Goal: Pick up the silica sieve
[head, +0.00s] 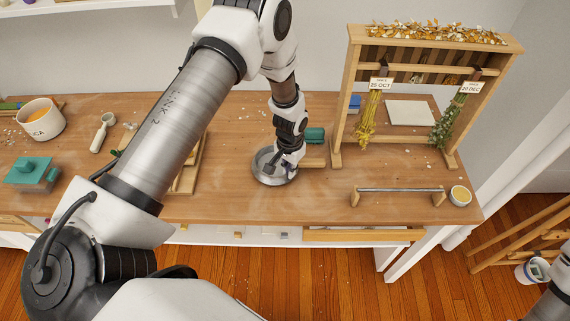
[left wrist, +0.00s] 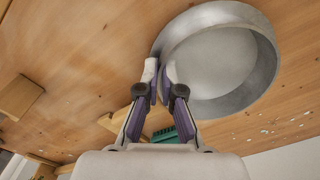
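The silica sieve (head: 270,169) is a round, shallow grey metal ring with a pale bottom, near the middle of the wooden table. It also shows large at the upper right of the left wrist view (left wrist: 222,62). My left gripper (head: 283,166) reaches down over it from above. In the left wrist view the two fingers (left wrist: 160,78) are close together at the near left rim, with the rim's wall between their tips. The gripper looks shut on this rim. I cannot tell whether the sieve is clear of the table. My right gripper is out of view.
A wooden drying rack (head: 340,105) with hanging flower bunches stands right of the sieve. A teal brush (head: 315,135) lies just behind it. A low metal bar on wooden feet (head: 400,190), a small bowl (head: 460,196), a silica tub (head: 42,121) and a teal-lidded box (head: 30,173) are farther off.

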